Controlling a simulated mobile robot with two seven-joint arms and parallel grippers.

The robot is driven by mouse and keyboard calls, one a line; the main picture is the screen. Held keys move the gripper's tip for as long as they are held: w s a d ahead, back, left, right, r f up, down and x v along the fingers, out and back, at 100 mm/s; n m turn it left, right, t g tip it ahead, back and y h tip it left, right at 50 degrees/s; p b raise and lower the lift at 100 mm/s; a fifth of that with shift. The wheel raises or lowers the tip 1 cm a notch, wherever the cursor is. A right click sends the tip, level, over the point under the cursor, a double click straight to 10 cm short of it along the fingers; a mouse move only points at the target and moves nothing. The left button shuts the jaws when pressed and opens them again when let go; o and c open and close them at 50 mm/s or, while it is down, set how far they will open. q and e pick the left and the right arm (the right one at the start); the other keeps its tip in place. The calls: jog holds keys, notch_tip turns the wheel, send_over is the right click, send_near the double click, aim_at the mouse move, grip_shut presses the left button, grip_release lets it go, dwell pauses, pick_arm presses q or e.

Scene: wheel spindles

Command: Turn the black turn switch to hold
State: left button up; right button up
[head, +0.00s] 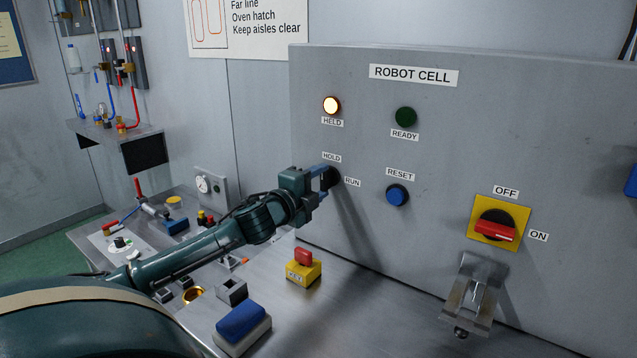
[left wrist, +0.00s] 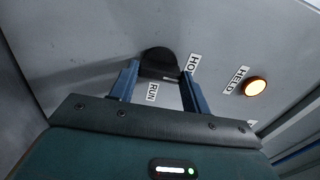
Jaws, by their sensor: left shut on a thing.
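The black turn switch (head: 334,178) sits on the grey ROBOT CELL panel between the HOLD label (head: 331,157) and the RUN label (head: 352,182). My left gripper (head: 329,177) reaches it from the left and is shut on it. In the left wrist view, the black switch (left wrist: 157,62) shows between the two blue fingers of my left gripper (left wrist: 158,78). The fingers hide part of the knob, and I cannot tell which label it points to. The HELD lamp (head: 331,105) glows, and the READY lamp (head: 405,117) is dark green. My right gripper is not in view.
A blue RESET button (head: 397,195) and a red rotary switch (head: 495,230) on a yellow plate are to the right. A metal bracket (head: 473,290) stands below that. A yellow block with a red top (head: 303,267) and a blue-topped block (head: 241,325) are on the bench.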

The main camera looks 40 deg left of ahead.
pick_arm(q)
jog(key=o, duration=1)
jog(key=shift+s+f, duration=0.1)
jog(key=shift+s, duration=0.25)
jog(key=s+d, duration=0.1)
jog(key=s, duration=1.1)
jog(key=shift+s+d, duration=0.2)
jog(key=shift+d, duration=0.05)
